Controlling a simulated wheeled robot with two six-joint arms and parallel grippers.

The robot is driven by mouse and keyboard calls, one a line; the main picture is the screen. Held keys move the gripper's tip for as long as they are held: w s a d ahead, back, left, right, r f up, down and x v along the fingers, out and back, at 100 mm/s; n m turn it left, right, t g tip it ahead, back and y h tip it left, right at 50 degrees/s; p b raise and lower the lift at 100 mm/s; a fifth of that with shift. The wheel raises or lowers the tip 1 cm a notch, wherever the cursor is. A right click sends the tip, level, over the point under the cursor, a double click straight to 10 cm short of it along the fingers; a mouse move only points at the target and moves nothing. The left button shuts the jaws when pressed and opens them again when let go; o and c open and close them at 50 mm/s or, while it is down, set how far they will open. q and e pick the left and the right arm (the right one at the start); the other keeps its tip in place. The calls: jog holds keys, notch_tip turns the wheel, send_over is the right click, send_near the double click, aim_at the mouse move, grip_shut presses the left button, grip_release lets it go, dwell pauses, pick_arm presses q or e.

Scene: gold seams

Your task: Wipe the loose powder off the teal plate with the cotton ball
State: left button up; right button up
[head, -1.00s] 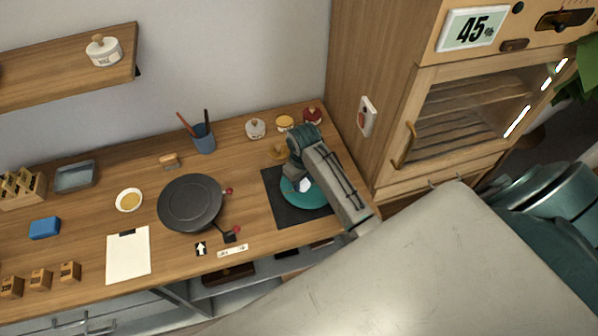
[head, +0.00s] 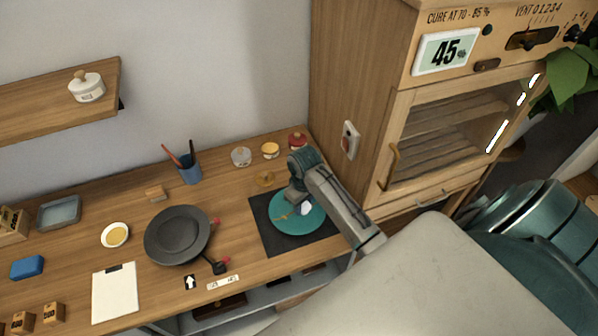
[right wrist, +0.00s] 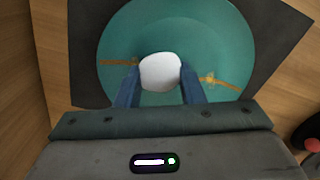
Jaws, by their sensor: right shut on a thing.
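The teal plate (head: 285,221) lies on a dark mat (head: 266,232) at the right part of the bench. Gold seam lines run across it on both sides, clearest in the right wrist view, where the plate (right wrist: 180,30) fills the upper middle. My right gripper (right wrist: 160,85) is shut on the white cotton ball (right wrist: 160,71), over the middle of the plate; I cannot tell whether the ball touches it. In the head view the cotton ball (head: 305,208) shows beside the gripper (head: 300,200). Loose powder is not clear to make out. My left gripper is not in view.
A dark round turntable (head: 178,236) stands left of the mat, with a red-knobbed part near it. Small jars (head: 270,150) and a blue cup of tools (head: 189,170) stand behind. A wooden cabinet (head: 350,90) rises to the right. A white sheet (head: 115,292) lies at front left.

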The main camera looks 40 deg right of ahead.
jog(key=shift+w+d+f, duration=0.1)
jog(key=shift+w+d, duration=0.4)
jog(key=shift+d, duration=0.35)
jog(key=shift+s+a, duration=0.2)
jog(key=shift+s, duration=0.4)
jog(key=shift+w, duration=0.35)
jog(key=shift+s, duration=0.15)
